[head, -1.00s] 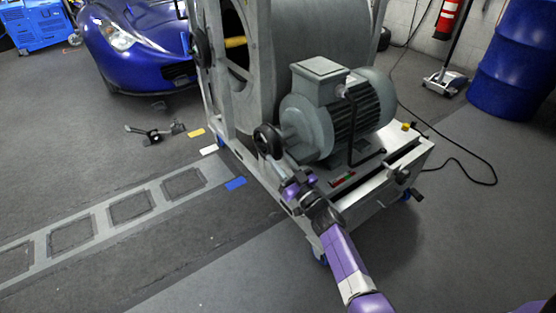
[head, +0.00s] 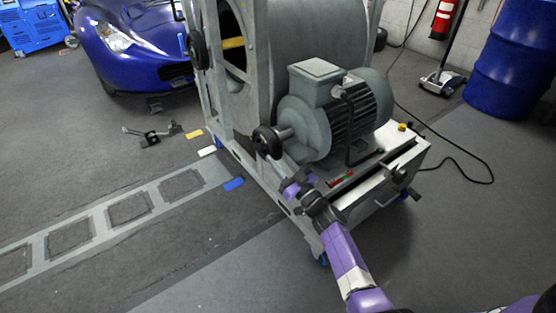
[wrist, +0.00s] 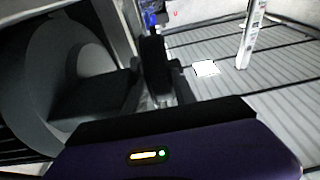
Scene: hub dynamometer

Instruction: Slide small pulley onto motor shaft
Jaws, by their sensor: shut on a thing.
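The small pulley (head: 267,142) is a black wheel at the left end of the grey motor shaft (head: 286,134), lined up with it. How far the shaft reaches into it is hidden. The motor (head: 345,118) is a grey finned housing on the cart. My gripper (head: 280,170) reaches up from below and is shut on the pulley; its fingertips are hard to make out in the head view. In the wrist view the pulley (wrist: 154,64) appears edge-on between the dark fingers (wrist: 158,92), with the motor (wrist: 55,75) on the left.
The cart frame (head: 247,75) and large drum (head: 310,30) stand close behind the motor. A cart handle (head: 400,193) sticks out at the right. A black stand (head: 153,133) lies on the floor at left. Floor left of the cart is otherwise mostly open.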

